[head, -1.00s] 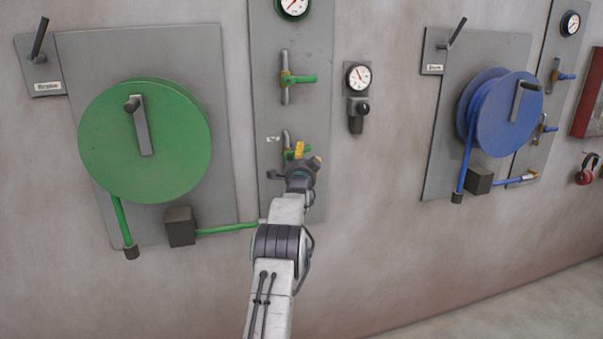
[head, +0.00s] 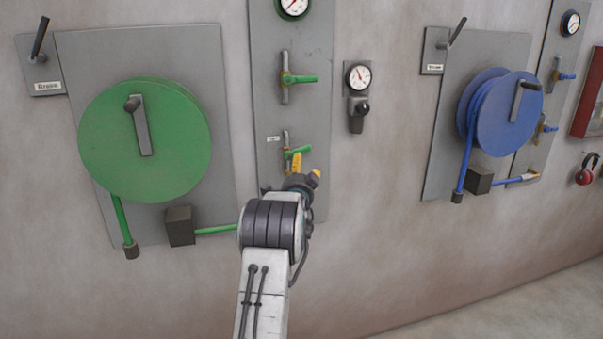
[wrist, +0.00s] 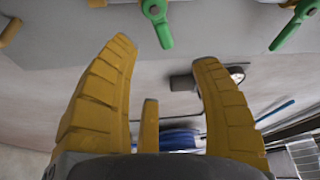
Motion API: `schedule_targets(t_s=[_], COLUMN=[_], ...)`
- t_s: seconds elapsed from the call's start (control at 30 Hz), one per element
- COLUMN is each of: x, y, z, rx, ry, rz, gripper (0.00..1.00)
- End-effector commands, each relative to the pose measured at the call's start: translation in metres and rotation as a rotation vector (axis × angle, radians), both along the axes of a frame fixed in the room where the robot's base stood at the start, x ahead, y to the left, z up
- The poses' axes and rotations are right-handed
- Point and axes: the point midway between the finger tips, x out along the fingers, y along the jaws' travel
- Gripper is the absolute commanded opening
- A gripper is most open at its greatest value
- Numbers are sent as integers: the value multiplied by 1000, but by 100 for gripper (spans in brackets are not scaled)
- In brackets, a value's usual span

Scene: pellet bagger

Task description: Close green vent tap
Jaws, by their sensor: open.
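Two taps with green lever handles sit on a tall grey panel (head: 263,105). The lower green tap (head: 301,151) has a small white label beside it, too small to read; the upper green tap (head: 303,79) is above. Both handles point right. I cannot tell from the label which is the vent tap. My gripper (head: 307,169) is just below the lower handle, open and empty. In the wrist view its yellow fingers (wrist: 165,52) are spread; the lower handle (wrist: 158,22) ends near the gap between the tips, apparently not gripped. The upper handle (wrist: 290,27) is farther right.
A green reel (head: 165,140) on a grey plate stands left of the panel. A gauge with a dark knob (head: 358,92) is on the wall to the right. A blue reel (head: 508,115) is farther right. The wall below the gauge is bare.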

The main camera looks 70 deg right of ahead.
Motion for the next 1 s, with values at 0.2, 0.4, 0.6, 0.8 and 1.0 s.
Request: schedule_targets(t_s=[0.2,0.4,0.6,0.8,1.0], x=[-2,-2,-2,1,5], y=[8,10,10,10,22], z=[-1,-1,-1,-8,24], rx=[0,-1,-1,-5,-78], ry=[0,0,0,-2,-16], rz=[0,0,0,4,14], gripper=[58,58,60,42,24])
